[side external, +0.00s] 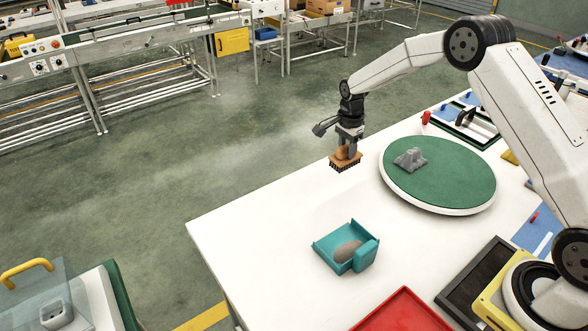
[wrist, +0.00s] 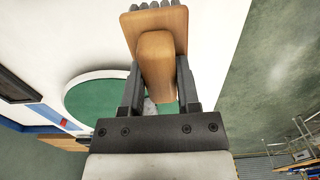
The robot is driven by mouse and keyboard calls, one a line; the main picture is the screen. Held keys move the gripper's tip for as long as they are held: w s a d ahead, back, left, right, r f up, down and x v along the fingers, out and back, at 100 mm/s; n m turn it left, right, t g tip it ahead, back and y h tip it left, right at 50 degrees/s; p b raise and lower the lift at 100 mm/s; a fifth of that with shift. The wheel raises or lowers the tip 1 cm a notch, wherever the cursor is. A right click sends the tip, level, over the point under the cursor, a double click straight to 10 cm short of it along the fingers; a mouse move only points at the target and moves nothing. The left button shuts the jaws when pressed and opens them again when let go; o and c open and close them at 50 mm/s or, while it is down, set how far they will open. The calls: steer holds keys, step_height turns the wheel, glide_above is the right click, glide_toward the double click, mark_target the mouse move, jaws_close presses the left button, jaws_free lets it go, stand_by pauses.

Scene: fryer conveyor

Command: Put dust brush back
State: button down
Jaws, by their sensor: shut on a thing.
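The dust brush (side external: 345,162) has a tan wooden body and dark bristles that point down. My gripper (side external: 349,148) is shut on it and holds it above the far edge of the white table. In the wrist view the brush's wooden body and grip (wrist: 157,60) sit between the two dark fingers of my gripper (wrist: 158,85). A teal open tray (side external: 328,256) with a grey-brown lump (side external: 347,251) in it stands on the table, below the brush in the side view.
A green round turntable (side external: 450,180) with a grey part (side external: 410,159) on it lies to the right. A red tray (side external: 405,312) and a black tray (side external: 480,285) are at the front. The white table (side external: 260,235) is bare at its left side.

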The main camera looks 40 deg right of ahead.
steer(key=shift+w+d+f, duration=0.15)
steer(key=shift+w+f, duration=1)
steer(key=shift+f, duration=0.25)
steer(key=shift+w+d+f, duration=0.15)
steer(key=shift+w+f, duration=0.95)
steer(key=shift+f, duration=0.25)
steer(key=shift+f, duration=0.1)
steer(key=shift+w+f, duration=0.15)
steer(key=shift+f, duration=1.5)
steer(key=shift+f, duration=0.15)
steer(key=shift+c, duration=1.6)
jaws_free()
step_height(320, 180, up, 12)
